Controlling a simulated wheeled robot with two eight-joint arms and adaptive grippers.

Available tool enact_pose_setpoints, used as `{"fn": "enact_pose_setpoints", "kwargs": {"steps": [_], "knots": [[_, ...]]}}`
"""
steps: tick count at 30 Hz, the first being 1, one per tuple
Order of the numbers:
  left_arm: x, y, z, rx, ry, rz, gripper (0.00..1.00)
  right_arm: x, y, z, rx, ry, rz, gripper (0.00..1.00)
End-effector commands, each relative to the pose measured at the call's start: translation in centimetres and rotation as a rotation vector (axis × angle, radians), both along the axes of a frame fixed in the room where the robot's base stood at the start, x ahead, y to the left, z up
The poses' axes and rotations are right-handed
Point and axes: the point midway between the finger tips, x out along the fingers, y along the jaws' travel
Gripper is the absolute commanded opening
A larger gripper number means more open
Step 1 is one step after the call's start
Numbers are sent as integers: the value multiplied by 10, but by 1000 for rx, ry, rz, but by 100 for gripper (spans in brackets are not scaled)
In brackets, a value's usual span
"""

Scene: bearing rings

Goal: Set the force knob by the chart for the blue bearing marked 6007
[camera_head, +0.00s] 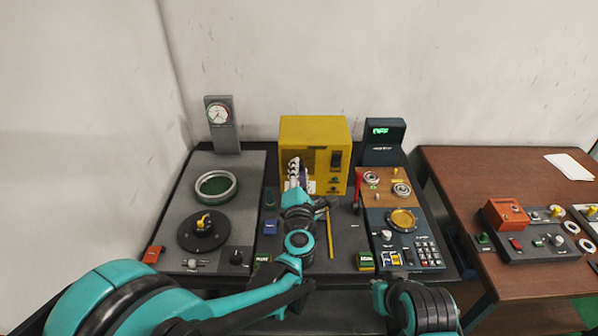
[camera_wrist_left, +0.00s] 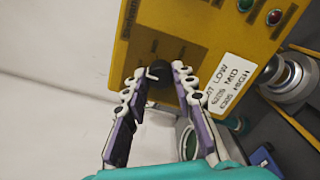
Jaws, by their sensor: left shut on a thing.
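A yellow box (camera_head: 330,130) stands at the back middle of the dark table. In the left wrist view, a black knob (camera_wrist_left: 159,74) with a white pointer sits on its yellow face. My left gripper (camera_head: 294,166) is at the front of the box, its two fingers on either side of the knob and shut on it; it also shows in the left wrist view (camera_wrist_left: 156,80). I cannot make out a blue bearing marked 6007.
A grey ring (camera_head: 216,187) and a dial gauge (camera_head: 218,114) stand on the left. Two small bearings (camera_head: 371,178) (camera_head: 401,190) lie on a brown panel above a keypad (camera_head: 423,252). A wooden table (camera_head: 500,175) stands at the right.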

Motion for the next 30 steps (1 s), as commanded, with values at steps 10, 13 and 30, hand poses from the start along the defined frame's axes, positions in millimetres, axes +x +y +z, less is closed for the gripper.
{"fn": "enact_pose_setpoints", "kwargs": {"steps": [10, 13, 30], "knots": [[0, 0, 0, 0, 0, 0, 47, 0, 0, 0, 0, 0, 0, 0], [0, 0, 0, 1, 0, 0, 47, 0, 0, 0, 0, 0, 0, 0], [-85, -1, 0, 1, 0, -4, 47, 0, 0, 0, 0, 0, 0, 0]]}}
